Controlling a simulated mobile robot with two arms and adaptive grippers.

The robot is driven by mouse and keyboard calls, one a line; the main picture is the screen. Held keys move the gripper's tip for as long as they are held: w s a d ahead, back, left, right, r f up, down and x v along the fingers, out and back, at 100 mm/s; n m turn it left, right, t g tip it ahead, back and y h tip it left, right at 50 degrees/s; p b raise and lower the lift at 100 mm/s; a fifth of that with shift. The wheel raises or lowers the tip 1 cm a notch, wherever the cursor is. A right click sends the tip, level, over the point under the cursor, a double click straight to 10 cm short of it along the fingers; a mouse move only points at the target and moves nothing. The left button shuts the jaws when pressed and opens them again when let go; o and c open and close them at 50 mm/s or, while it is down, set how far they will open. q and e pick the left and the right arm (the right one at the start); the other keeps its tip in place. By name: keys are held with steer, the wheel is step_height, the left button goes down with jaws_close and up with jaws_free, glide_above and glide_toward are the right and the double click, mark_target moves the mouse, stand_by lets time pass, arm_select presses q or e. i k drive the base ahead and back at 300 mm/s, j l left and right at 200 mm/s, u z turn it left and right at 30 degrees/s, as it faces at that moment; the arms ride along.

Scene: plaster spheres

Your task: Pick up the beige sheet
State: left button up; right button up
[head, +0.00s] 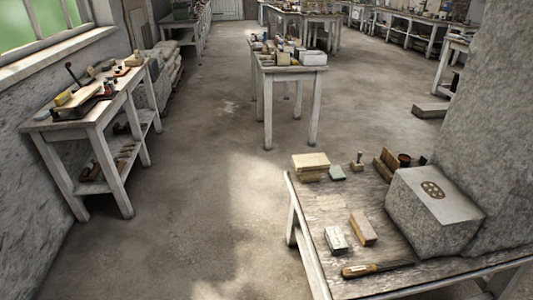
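I cannot make out a thing that is clearly a beige sheet. A beige block or stack (311,167) lies at the back left corner of the near right table (315,205); I cannot tell whether it is made of sheets. A flat tan piece (84,97) lies among tools on the left bench (75,126), too small to name surely. Neither of my grippers shows in the head view.
A large grey stone block (430,222) stands on the near table by a rough pillar (500,130). Small boxes and a wooden-handled tool (376,269) lie there too. A cluttered middle table (286,72) stands farther back. The floor (210,185) between the tables is clear.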

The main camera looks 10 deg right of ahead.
mark_target(311, 163)
steer(key=i+j+u, duration=0.15)
steer(key=i, duration=0.45)
steer(key=i+j+u, duration=0.15)
steer(key=i+j, duration=0.15)
steer(key=i, duration=0.25)
steer(key=i+j+u, duration=0.1)
steer(key=i, duration=0.5)
